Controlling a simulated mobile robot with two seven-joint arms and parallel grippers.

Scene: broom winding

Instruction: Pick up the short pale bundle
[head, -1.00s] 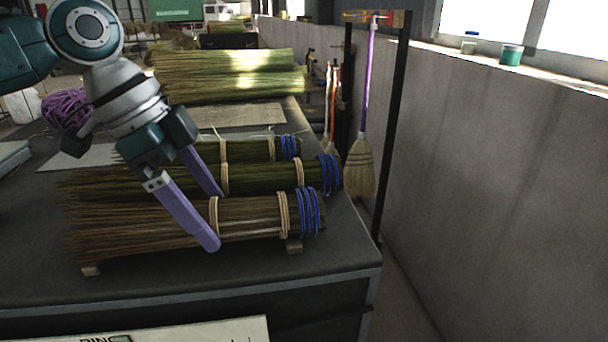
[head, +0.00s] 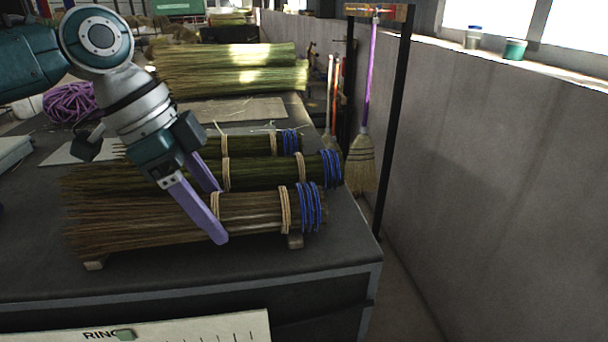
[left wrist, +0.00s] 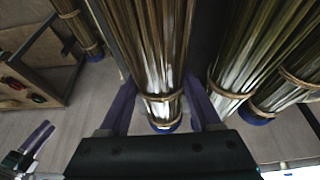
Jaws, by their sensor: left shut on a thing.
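Three tied bundles lie side by side across the dark table. The nearest is a tan-brown bundle (head: 255,215), paler than the greenish middle bundle (head: 262,177) and the shorter green back bundle (head: 262,147). Each has pale ties and blue rings at its right end. My left gripper (head: 216,212) is shut on the nearest bundle, one purple finger on each side. The left wrist view shows this bundle (left wrist: 160,60) between the fingers. It still rests on small wooden blocks (head: 295,241). My right gripper (left wrist: 38,137) shows small in the left wrist view; its opening is unclear.
The middle bundle lies close behind the held one. Larger green bundles (head: 230,75) are stacked at the back. A purple-handled broom (head: 362,165) hangs from a black rack beyond the table's right edge, near a grey wall (head: 500,170). A labelled board (head: 200,328) is in front.

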